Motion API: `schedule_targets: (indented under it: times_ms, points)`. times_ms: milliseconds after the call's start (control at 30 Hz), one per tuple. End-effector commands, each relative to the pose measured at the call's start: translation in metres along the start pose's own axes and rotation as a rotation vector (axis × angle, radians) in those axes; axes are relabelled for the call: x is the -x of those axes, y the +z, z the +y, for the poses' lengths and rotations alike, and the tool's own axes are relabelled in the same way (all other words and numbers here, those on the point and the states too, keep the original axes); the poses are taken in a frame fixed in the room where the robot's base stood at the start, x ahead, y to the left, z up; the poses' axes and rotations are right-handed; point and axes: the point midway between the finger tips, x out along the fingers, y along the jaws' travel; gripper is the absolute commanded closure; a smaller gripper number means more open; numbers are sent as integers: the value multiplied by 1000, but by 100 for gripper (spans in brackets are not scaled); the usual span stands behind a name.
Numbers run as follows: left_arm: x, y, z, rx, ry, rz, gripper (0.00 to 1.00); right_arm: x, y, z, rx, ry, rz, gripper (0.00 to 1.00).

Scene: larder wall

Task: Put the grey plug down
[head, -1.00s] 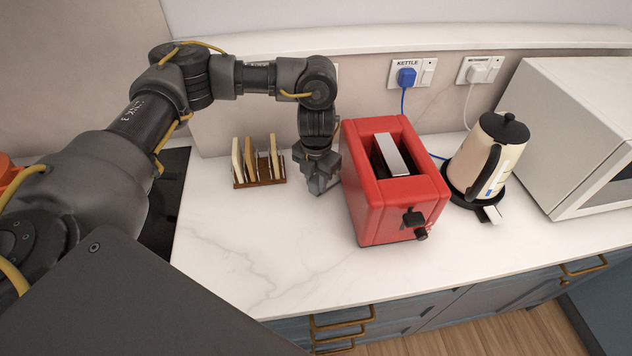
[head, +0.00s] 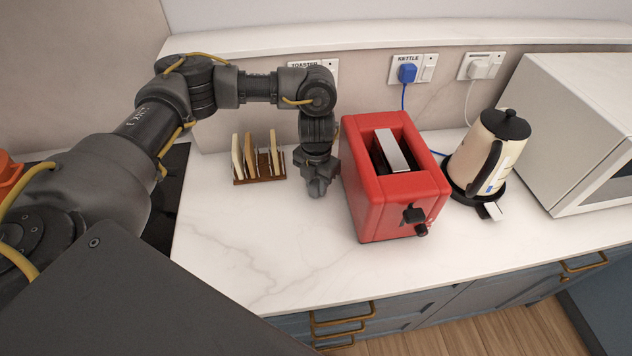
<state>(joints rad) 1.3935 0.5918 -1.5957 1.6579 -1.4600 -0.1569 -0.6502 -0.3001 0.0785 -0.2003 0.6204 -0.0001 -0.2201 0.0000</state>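My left gripper (head: 318,187) points down close to the white worktop, between the toast rack and the red toaster (head: 392,185). I see its dark fingers from a narrow side, so I cannot tell whether they are open or shut. I cannot make out the grey plug; it may be hidden in or behind the fingers. My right gripper is not in view.
The toast rack (head: 258,178) stands just left of the gripper. A socket labelled toaster (head: 330,66) is partly behind my arm. A blue plug (head: 407,73) and a white plug (head: 480,68) sit in sockets. The kettle (head: 488,155) stands right. The front worktop (head: 270,245) is clear.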

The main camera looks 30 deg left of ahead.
Motion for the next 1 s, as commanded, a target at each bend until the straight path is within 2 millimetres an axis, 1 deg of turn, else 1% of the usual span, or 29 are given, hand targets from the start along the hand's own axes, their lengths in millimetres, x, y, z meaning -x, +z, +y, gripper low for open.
schedule_targets:
  times_ms: [33, 133, 367, 467, 567, 667, 800, 1000]
  points:
    - [0, 0, 0, 0, 0, 0, 64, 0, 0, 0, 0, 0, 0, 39]
    - [0, 0, 0, 0, 0, 0, 51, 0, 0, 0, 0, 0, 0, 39]
    - [0, 0, 0, 0, 0, 0, 51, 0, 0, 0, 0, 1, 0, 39]
    - [5, 0, 0, 0, 0, 0, 51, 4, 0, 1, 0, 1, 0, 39]
    - [18, 0, 0, 0, -1, -1, 51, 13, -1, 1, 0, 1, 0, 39]
    - [30, 2, 0, -3, 1, -6, 51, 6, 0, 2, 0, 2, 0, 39]
    - [59, 2, 1, -2, 2, -7, 51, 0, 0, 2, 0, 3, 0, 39]
    - [98, 1, 0, -1, 1, -5, 51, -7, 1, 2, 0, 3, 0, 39]
